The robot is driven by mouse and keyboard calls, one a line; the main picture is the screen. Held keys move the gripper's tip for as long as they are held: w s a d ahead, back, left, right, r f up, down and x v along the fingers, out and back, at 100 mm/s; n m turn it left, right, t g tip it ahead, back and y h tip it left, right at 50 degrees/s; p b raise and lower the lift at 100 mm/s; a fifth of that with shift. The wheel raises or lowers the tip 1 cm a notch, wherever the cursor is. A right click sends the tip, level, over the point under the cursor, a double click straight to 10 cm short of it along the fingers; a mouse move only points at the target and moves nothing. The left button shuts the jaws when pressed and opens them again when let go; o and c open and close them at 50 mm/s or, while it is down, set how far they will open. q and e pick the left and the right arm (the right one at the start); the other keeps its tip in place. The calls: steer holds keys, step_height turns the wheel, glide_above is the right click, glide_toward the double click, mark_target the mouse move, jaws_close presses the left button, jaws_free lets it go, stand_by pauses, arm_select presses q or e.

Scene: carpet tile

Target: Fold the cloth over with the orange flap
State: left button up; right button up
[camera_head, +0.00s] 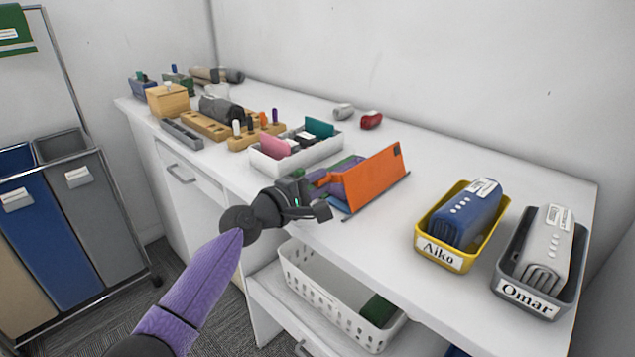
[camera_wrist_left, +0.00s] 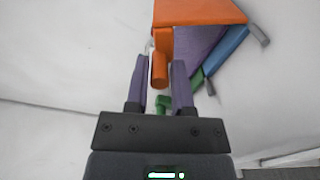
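The orange flap (camera_head: 375,178) stands tilted up on the worktop, in the middle of the head view. It also shows at the top of the left wrist view (camera_wrist_left: 200,12). An orange peg-like handle (camera_wrist_left: 160,68) sticks out from it. Purple cloth (camera_wrist_left: 197,48) with blue and green edges lies beside and under the flap, partly hidden by it. My left gripper (camera_wrist_left: 159,72) has its two purple fingers on either side of the handle, with a narrow gap showing at each side. In the head view it is at the flap's left side. My right gripper is not in view.
A white tray (camera_head: 262,165) with pink and teal items stands behind left. A yellow bin (camera_head: 418,246) marked Aiko and a grey bin (camera_head: 578,262) marked Omar stand at right. A white basket (camera_head: 300,268) sits below the worktop (camera_head: 370,250). The worktop between flap and yellow bin is clear.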

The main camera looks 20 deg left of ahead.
arm_select(q)
steer(key=o, duration=0.3)
steer(key=shift+s, duration=0.1)
steer(key=p+v, duration=0.2)
steer(key=v, duration=0.7)
steer(key=shift+s+a, duration=0.15)
steer(key=shift+s, duration=0.2)
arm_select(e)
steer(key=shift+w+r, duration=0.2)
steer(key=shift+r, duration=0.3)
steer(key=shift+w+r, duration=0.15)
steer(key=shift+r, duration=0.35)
